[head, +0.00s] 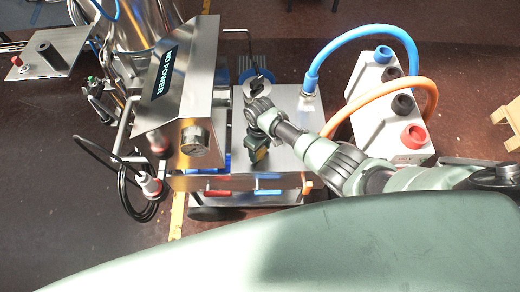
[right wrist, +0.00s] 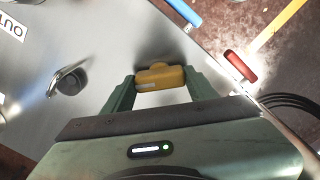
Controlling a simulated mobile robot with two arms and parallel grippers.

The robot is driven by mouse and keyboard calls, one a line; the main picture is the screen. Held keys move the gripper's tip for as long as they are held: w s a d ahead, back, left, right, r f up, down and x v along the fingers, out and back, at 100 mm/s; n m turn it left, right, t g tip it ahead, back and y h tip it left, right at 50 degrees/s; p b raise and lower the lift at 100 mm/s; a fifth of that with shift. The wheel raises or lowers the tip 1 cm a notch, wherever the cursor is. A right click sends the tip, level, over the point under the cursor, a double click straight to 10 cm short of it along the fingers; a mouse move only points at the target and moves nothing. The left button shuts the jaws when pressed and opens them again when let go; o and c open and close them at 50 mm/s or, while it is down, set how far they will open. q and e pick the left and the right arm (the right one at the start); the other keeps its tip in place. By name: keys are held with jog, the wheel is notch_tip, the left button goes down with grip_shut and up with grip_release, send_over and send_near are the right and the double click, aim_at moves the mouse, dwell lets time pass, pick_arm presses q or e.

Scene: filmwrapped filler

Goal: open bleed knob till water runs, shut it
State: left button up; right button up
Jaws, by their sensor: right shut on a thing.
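The bleed knob (right wrist: 160,77) is a small yellow knob at the steel panel in the right wrist view. My right gripper (right wrist: 160,86) is shut on it, with one green finger on each side. In the head view my right gripper (head: 257,154) points down over the cart's steel top, and the knob is hidden or too small to make out there. A short bent metal spout (right wrist: 68,80) sticks out of the panel left of the gripper. I see no water at it. My left gripper is not in view.
The steel cart (head: 230,185) carries a slanted housing (head: 185,75) and a round gauge (head: 194,139) close left of my gripper. A blue hose (head: 365,32) and orange hose (head: 385,87) lead to a white block (head: 385,120). A red-and-white plug (head: 149,185) and black cable hang left.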

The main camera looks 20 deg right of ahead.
aim_at(260, 152)
jog(key=o, duration=1.4)
jog(key=shift+c, duration=0.2)
notch_tip(260, 152, up, 8)
jog(key=shift+f, duration=0.1)
